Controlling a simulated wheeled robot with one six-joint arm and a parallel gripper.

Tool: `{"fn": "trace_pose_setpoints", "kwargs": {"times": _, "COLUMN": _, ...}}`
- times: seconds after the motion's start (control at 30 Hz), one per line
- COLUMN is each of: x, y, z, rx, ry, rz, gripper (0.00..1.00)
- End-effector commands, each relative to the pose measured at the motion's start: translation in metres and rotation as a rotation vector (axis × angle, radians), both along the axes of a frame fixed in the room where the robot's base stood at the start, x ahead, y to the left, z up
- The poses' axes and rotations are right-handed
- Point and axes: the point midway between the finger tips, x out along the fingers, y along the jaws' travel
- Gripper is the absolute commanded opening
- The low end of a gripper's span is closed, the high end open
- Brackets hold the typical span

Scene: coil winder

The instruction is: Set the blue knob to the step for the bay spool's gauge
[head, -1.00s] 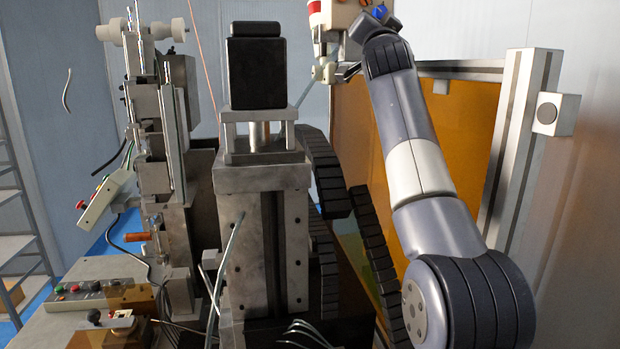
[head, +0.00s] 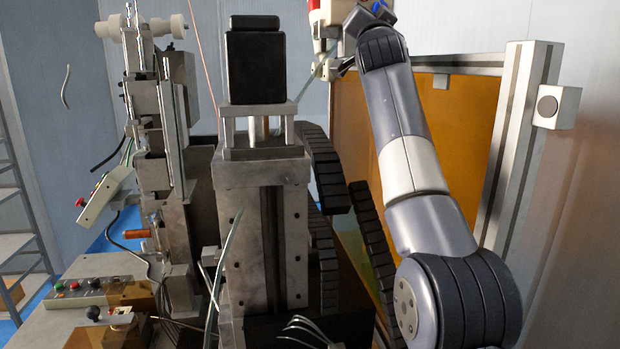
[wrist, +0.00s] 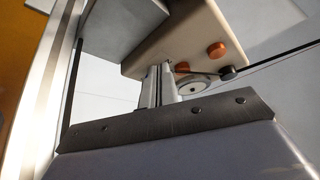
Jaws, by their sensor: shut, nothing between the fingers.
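My gripper (wrist: 164,72) shows in the wrist view as two pale fingers closed together, with nothing between them. It is in front of a beige housing (wrist: 185,35) carrying orange knobs (wrist: 216,49) and a small black knob (wrist: 229,73). A round grey disc (wrist: 194,87) sits just right of the fingers; I cannot tell whether they touch it. In the head view my arm reaches up to a pale, red-topped unit (head: 335,12) at the top edge.
The grey winder column (head: 262,235) with a black block (head: 255,65) stands in the middle. Black cable chains (head: 375,245) run beside my arm. An orange panel (head: 455,130) and a metal post (head: 515,140) stand right. A button panel (head: 90,288) lies lower left.

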Motion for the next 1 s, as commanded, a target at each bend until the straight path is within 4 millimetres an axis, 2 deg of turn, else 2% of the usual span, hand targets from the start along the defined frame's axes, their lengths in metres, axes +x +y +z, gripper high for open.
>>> {"fn": "trace_pose_setpoints", "kwargs": {"times": 0.17, "x": -0.009, "y": 0.0, "z": -0.004, "rx": 0.0, "ry": -0.001, "rz": -0.001, "gripper": 0.0}}
{"fn": "trace_pose_setpoints", "kwargs": {"times": 0.6, "x": -0.055, "y": -0.01, "z": -0.004, "rx": 0.0, "ry": 0.001, "rz": 0.0, "gripper": 0.0}}
{"fn": "trace_pose_setpoints", "kwargs": {"times": 1.0, "x": -0.059, "y": -0.011, "z": -0.001, "rx": -0.001, "ry": 0.002, "rz": 0.0, "gripper": 0.0}}
